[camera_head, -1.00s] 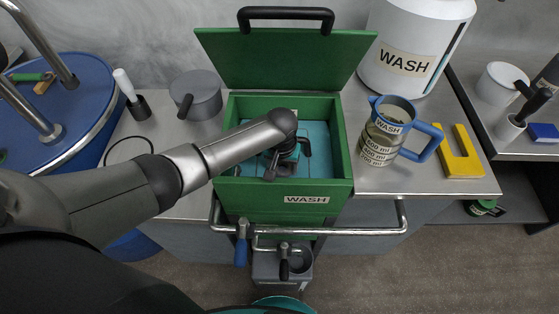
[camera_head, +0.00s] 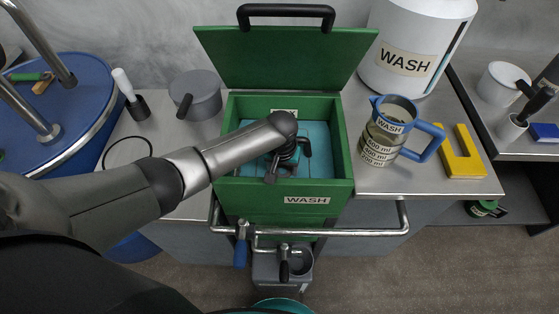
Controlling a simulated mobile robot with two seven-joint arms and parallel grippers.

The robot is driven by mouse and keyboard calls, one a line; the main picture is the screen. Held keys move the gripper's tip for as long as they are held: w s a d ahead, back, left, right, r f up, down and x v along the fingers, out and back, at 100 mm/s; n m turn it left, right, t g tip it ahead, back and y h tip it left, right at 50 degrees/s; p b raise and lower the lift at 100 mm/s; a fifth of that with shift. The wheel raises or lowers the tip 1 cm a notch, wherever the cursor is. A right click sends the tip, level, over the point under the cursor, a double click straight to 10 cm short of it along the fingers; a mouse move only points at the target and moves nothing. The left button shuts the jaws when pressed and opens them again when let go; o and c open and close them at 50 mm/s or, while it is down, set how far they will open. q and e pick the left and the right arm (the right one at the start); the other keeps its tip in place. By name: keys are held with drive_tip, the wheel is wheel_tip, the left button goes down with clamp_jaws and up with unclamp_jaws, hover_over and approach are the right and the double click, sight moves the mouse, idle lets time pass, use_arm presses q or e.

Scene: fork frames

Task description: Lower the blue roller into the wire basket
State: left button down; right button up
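My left arm comes in from the left, and its gripper (camera_head: 284,168) is inside the open green box (camera_head: 290,205) labelled WASH, low over a teal surface. My own wrist hides most of the fingers, so I cannot tell if they are open or shut or hold anything. I cannot make out a blue roller or a wire basket for certain. A tool with a blue handle (camera_head: 241,252) hangs at the front rail, beside a dark-handled one. My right gripper is not in view.
The box's green lid (camera_head: 285,60) stands open behind. A measuring jug (camera_head: 385,135) and a yellow U-shaped piece (camera_head: 459,155) are to the right. A grey pot (camera_head: 197,97) is to the left. A metal rail (camera_head: 350,232) runs along the front.

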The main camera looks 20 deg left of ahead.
use_arm(q)
unclamp_jaws()
wheel_tip(320, 180, up, 15)
drive_tip(key=s+p, duration=0.1)
drive_tip(key=p, duration=0.4)
drive_tip(key=shift+s, duration=0.4)
drive_tip(key=shift+d, duration=0.1)
